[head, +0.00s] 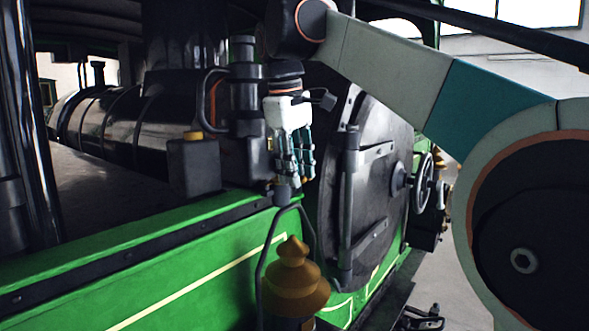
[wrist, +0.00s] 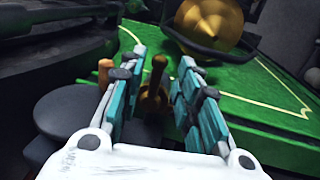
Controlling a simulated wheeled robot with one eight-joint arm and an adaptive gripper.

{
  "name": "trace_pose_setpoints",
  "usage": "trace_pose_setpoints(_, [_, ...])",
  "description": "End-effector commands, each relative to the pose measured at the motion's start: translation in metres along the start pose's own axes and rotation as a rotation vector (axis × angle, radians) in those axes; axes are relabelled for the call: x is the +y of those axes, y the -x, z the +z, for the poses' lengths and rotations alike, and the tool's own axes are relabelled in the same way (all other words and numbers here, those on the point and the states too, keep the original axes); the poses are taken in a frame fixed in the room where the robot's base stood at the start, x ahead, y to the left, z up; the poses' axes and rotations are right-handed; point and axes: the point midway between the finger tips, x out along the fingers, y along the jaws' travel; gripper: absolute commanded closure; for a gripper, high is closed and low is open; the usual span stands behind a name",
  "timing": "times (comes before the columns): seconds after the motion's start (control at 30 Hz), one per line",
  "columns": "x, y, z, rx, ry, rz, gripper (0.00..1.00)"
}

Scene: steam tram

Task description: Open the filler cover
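My gripper (head: 297,176) points down beside the green tram body, left of the round black front door. In the wrist view my gripper (wrist: 157,68) has its two teal fingers apart. An upright brass handle (wrist: 157,72) with a wider brass base stands between them; I see no clear contact. I cannot tell for sure which part is the filler cover; the brass handle may belong to it. A dark round disc (wrist: 75,122) lies left of the fingers, and a small orange-brown knob (wrist: 105,70) shows at the left finger.
A brass lamp top (head: 293,275) stands in front of the green side panel (head: 190,285); the lamp top also shows in the wrist view (wrist: 208,22). A black box with a yellow cap (head: 194,135) is left of my gripper. The black door (head: 370,190) with its handwheel (head: 423,184) is right.

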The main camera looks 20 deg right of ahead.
Motion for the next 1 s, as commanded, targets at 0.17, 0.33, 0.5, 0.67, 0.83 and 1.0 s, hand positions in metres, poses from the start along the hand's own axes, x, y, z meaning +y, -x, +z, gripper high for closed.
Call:
trace_pose_setpoints(0.17, [0.0001, 0.0001, -0.0002, 0.000, 0.000, 0.000, 0.90])
trace_pose_setpoints(0.33, [0.0000, 0.0002, -0.0002, 0.000, 0.000, 0.000, 1.00])
trace_pose_setpoints(0.5, [-0.0006, 0.0004, 0.0001, 0.000, -0.001, 0.000, 1.00])
trace_pose_setpoints(0.67, [-0.0015, 0.0006, 0.0005, -0.001, -0.002, 0.000, 1.00])
trace_pose_setpoints(0.83, [-0.0031, 0.0010, 0.0013, -0.001, -0.005, 0.000, 1.00])
trace_pose_setpoints(1.0, [-0.0074, 0.0018, 0.0033, -0.003, -0.012, 0.000, 1.00])
